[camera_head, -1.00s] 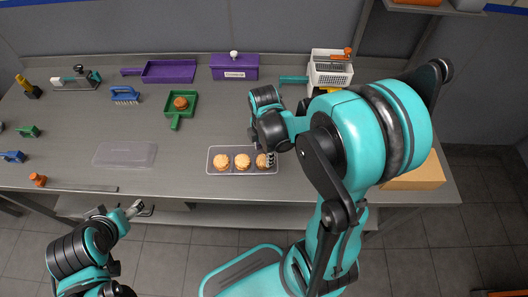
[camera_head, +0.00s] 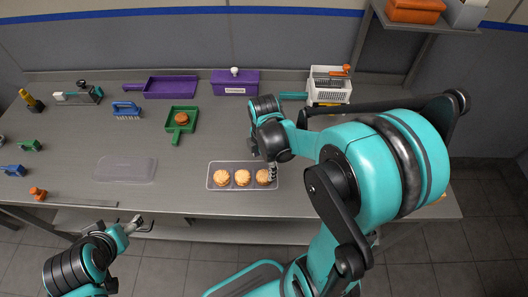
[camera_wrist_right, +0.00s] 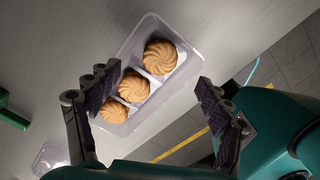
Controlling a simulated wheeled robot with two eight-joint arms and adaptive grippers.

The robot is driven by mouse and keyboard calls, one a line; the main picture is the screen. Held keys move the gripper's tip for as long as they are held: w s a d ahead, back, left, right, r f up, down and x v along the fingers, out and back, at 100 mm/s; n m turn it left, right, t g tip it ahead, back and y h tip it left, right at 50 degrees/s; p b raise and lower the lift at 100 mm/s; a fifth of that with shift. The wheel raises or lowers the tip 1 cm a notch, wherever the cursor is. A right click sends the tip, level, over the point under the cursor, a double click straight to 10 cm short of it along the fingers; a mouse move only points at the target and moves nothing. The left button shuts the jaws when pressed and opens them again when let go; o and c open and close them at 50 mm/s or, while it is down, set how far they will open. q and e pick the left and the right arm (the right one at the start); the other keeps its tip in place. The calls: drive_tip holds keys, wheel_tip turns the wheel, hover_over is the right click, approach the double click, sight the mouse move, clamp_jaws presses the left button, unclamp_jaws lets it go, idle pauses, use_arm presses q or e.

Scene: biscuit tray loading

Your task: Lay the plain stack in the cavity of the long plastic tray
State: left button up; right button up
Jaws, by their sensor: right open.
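The long clear plastic tray (camera_head: 242,187) lies near the table's front edge. Three round golden swirled biscuits or biscuit stacks, left (camera_head: 221,178), middle (camera_head: 242,177) and right (camera_head: 263,177), sit in a row in it; I cannot tell their height. The tray (camera_wrist_right: 150,22) also shows in the right wrist view. My right gripper (camera_head: 271,172) is over the tray's right end, beside the right biscuit. In the wrist view its fingers (camera_wrist_right: 158,95) are wide apart with nothing gripped. My left gripper (camera_head: 140,224) is off the front edge, far from the tray; its jaw opening is unclear.
A clear flat lid-like piece (camera_head: 125,169) lies left of the tray. A green dustpan (camera_head: 170,128) holds a brown round item (camera_head: 182,118). A purple pan (camera_head: 170,88), purple box (camera_head: 235,84) and white basket (camera_head: 330,86) stand behind. Bare table lies around the tray.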

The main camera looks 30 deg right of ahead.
wheel_tip(320, 180, up, 10)
idle(0.3)
idle(0.4)
drive_tip(key=s+a+r+m+t, duration=0.1)
drive_tip(key=s+a+m+t, duration=0.4)
drive_tip(key=m, duration=1.2)
drive_tip(key=shift+a+m+t, duration=0.3)
drive_tip(key=shift+a+t, duration=0.7)
drive_tip(key=shift+t, duration=0.1)
